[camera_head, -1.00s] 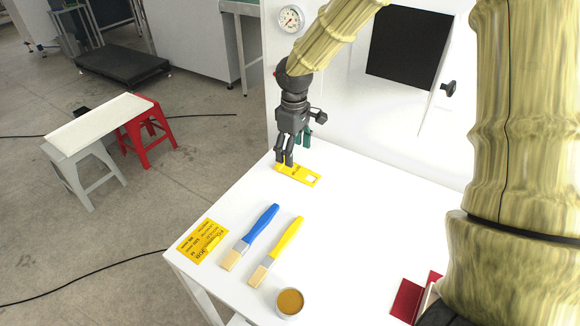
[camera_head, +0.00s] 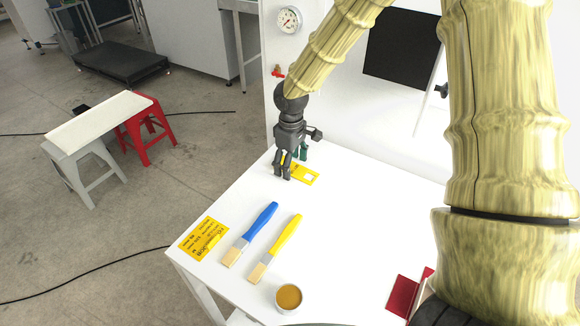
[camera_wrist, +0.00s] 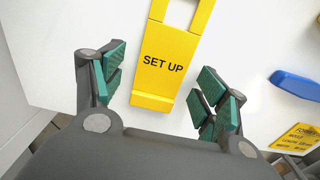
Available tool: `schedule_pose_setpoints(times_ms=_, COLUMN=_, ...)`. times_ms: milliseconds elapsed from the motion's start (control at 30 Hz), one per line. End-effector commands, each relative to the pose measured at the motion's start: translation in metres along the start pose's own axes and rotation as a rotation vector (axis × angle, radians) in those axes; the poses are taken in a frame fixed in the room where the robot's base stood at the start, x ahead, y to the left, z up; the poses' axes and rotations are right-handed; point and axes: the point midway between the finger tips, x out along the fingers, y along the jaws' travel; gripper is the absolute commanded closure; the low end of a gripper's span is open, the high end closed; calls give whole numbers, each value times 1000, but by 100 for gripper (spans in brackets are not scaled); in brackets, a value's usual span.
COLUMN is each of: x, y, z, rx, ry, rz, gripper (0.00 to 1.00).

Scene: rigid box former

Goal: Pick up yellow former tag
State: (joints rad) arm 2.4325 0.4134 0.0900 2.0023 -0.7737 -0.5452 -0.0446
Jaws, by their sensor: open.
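The yellow former tag (camera_head: 304,174) lies flat on the white table, near its far left corner. In the wrist view the tag (camera_wrist: 165,60) reads "SET UP" and has a rectangular cut-out at its far end. My gripper (camera_head: 284,176) is at the tag's left end and hides part of it in the head view. In the wrist view my gripper (camera_wrist: 160,95) is open, with the tag's near end between its green-padded fingers. There is a gap on each side, and nothing is held.
On the white table (camera_head: 340,230) lie a yellow printed card (camera_head: 207,241), a blue-handled brush (camera_head: 250,235) and a yellow-handled brush (camera_head: 276,248). A small round tin (camera_head: 288,298) stands near the front. A red object (camera_head: 404,295) is at right. A white machine wall with a gauge (camera_head: 288,20) rises behind.

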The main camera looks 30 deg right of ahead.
Motion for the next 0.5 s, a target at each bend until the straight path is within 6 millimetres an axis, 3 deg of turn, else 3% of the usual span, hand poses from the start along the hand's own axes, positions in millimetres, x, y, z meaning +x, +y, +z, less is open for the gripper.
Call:
schedule_pose_setpoints(times_ms=33, x=0, y=0, z=0, rx=0, ry=0, rz=0, gripper=30)
schedule_pose_setpoints(times_ms=233, x=0, y=0, z=0, rx=0, ry=0, rz=0, gripper=67)
schedule_pose_setpoints(times_ms=500, x=0, y=0, z=0, rx=1, ry=0, rz=0, gripper=69)
